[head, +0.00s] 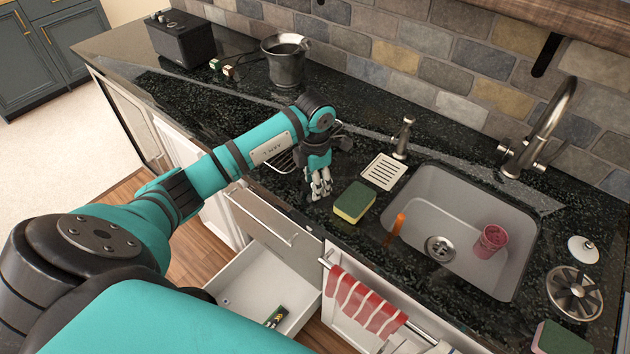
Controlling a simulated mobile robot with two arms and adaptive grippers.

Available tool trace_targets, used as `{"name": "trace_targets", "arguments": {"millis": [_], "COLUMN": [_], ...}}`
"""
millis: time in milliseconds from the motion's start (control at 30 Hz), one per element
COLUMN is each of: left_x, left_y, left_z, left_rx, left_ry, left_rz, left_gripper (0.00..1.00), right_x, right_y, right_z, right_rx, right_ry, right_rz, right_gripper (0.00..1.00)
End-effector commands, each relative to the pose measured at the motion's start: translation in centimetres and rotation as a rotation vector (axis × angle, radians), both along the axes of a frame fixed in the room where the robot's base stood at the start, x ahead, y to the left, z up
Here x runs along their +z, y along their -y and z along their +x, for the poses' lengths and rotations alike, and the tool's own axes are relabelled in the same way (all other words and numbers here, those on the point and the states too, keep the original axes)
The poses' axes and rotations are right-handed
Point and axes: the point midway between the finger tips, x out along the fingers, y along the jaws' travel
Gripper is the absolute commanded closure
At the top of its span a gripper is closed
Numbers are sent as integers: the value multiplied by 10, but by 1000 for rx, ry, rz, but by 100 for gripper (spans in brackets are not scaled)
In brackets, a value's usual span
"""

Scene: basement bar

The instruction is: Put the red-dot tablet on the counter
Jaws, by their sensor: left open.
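My left gripper (320,188) is open and points down over the dark stone counter (300,205), just left of a yellow-green sponge (354,202). Nothing shows between its fingers. I cannot make out a tablet with a red dot for certain. Two small blocks stand on the far counter beside the speaker: one with green and white (215,63) and one with red and white (228,71); they are too small to identify. A tiny pale item (226,300) lies in the open white drawer (254,277). My left arm hides part of the counter. My right gripper is not in view.
A sink (470,205) holds a pink cup (490,241); an orange stick (398,224) is at its left edge. The drawer also holds a dark packet (276,317). A black speaker (182,40) and a metal pot (286,62) stand at the back. A red-striped towel (366,303) hangs below.

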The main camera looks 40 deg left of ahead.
Motion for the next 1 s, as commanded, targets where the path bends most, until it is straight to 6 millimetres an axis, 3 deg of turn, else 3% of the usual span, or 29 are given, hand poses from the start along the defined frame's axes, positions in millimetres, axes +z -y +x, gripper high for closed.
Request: {"name": "trace_targets", "arguments": {"millis": [133, 267, 700, 1000], "left_x": [5, 18, 106, 123], "left_y": [0, -1, 0, 0], "left_z": [0, 2, 1, 0], "left_rx": [0, 0, -1, 0], "left_ry": [0, 6, 4, 0], "left_rz": [-1, 0, 1, 0], "left_gripper": [54, 54, 54, 54], "right_x": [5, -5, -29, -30], "right_y": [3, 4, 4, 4], "right_z": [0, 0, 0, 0], "right_rx": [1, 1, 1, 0], "right_ry": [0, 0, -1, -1], "right_rz": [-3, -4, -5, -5], "right_gripper": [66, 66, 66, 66]}}
